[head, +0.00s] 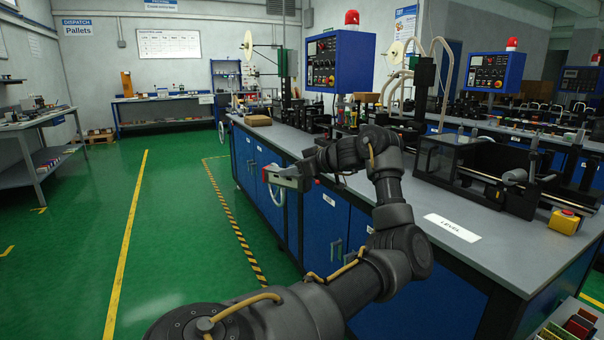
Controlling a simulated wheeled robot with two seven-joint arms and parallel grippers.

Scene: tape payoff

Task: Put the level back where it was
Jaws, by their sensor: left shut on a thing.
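My left arm reaches up from the bottom of the head view and bends over the bench. My left gripper (296,172) is at the bench's front edge, well to the left of the white LEVEL label (452,227). It is shut on a small pale grey bar with red at its ends, which looks like the level (285,180). The gripper partly hides the bar, so its full length cannot be told. The LEVEL label lies on bare grey bench top near the front edge, with nothing on it. My right gripper is not in view.
The grey-topped blue bench (490,240) runs away to the back left. A dark machine with a guard (440,160) stands behind the label. A yellow box with a red button (565,221) is right of it. A tray of coloured pieces (575,325) is at bottom right.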

